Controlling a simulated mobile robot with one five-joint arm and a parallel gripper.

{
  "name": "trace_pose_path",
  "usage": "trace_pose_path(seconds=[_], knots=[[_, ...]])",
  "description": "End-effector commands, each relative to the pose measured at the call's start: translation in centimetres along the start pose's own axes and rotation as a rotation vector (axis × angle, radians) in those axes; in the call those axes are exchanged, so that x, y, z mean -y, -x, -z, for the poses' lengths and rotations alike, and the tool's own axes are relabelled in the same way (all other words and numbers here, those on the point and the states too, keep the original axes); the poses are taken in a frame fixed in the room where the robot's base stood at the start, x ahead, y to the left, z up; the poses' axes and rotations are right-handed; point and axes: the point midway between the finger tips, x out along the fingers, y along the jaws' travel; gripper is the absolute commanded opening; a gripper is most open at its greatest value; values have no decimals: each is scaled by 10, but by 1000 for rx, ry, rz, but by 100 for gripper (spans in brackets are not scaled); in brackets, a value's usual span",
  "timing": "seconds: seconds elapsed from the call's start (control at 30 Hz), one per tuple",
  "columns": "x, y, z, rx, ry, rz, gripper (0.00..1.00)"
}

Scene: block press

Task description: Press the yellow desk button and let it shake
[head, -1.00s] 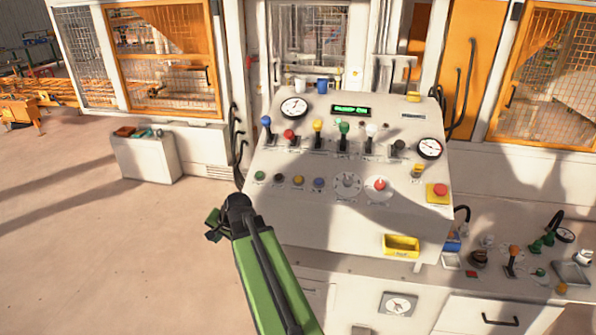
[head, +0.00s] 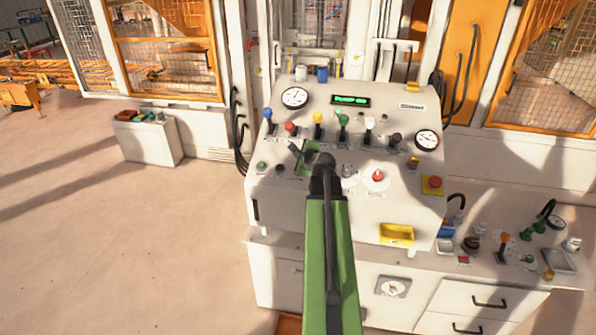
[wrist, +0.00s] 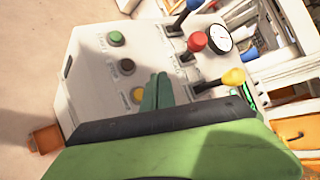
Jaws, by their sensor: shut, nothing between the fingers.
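The yellow desk button (wrist: 137,95) shows in the wrist view on the pale panel, just left of my fingers and close above the dark edge of my gripper. In the head view my gripper and wrist cover its place in the button row. My gripper (wrist: 158,80) is shut and empty, its green fingertips together beside the button in the picture. In the head view my gripper (head: 300,156) hangs over the left middle of the sloped control desk (head: 350,215). I cannot tell how far the fingertips are from the panel.
A green button (wrist: 117,38) and a dark button (wrist: 126,67) sit in line with the yellow one. A blue lever (head: 268,118), red lever (head: 290,129) and yellow lever (head: 317,121) stand behind the row. A red button (head: 434,183) is at the right.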

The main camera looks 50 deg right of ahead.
Motion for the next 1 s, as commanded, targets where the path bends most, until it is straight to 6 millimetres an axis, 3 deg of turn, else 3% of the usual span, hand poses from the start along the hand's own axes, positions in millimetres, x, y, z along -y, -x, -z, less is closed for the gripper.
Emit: trace_pose_path(seconds=[0.27, 0.8, 1.0], knots=[[-8, -8, 6, 0, 2, -1, 0], [-45, -59, 44, 0, 1, -1, 0], [-45, -62, 46, -1, 2, -1, 0]])
